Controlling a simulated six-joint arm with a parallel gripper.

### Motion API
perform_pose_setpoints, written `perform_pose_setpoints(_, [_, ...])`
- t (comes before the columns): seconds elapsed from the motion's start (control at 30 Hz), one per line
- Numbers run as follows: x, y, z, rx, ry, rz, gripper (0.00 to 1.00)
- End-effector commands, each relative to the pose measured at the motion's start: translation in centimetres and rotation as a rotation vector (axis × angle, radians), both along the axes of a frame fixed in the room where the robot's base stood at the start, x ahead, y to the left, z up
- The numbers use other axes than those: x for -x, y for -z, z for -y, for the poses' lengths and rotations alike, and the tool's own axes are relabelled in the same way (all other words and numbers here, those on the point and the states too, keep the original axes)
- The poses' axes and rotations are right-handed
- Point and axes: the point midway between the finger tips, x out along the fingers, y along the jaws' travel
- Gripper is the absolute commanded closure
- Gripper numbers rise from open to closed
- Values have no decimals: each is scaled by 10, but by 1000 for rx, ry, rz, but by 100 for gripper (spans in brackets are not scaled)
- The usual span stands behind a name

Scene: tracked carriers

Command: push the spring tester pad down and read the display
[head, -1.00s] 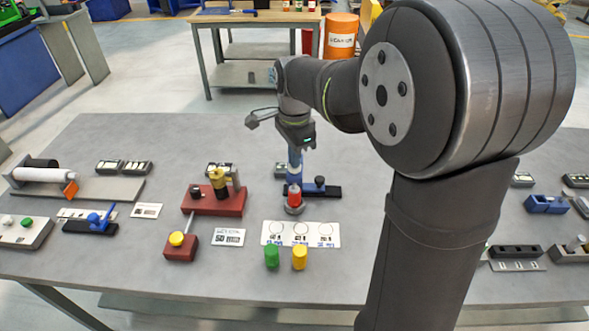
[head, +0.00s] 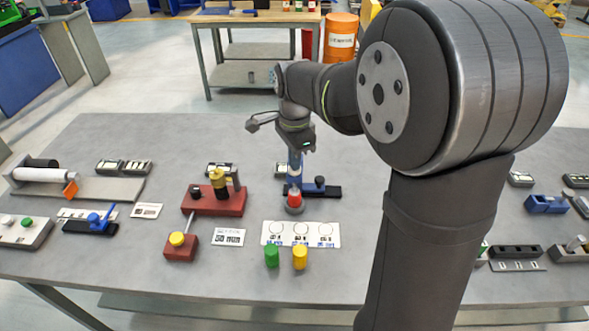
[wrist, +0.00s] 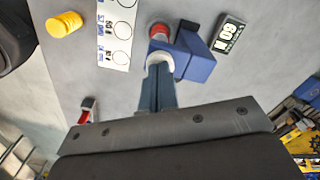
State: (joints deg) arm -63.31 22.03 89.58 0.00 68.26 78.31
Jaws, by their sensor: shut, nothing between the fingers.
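The spring tester seems to be the blue block (wrist: 196,60) with a red round part (wrist: 158,31) beside it. In the head view the red part (head: 295,199) stands on a grey disc (head: 294,210). My gripper (wrist: 160,68) is shut, its blue fingers pointing down at a pale round piece (wrist: 158,58) that may be the pad. In the head view the fingers end right above the red part, and I cannot tell whether they touch. A dark display (wrist: 229,33) with white characters lies just beyond the block; it appears rotated and its reading is unclear.
A white card with three circles (head: 301,242) lies in front, with a green (head: 271,256) and a yellow cylinder (head: 299,257) nearby. A red fixture (head: 214,205) stands to the left. My arm hides part of the right side.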

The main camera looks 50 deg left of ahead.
Motion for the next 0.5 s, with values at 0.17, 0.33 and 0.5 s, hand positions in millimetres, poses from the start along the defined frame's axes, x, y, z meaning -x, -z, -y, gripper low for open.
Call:
perform_pose_setpoints(0.17, [0,2,1,6,0,-3,100])
perform_pose_setpoints(0.33, [0,-2,1,6,0,-3,100])
perform_pose_setpoints(0.5, [0,-14,0,4,0,-2,100])
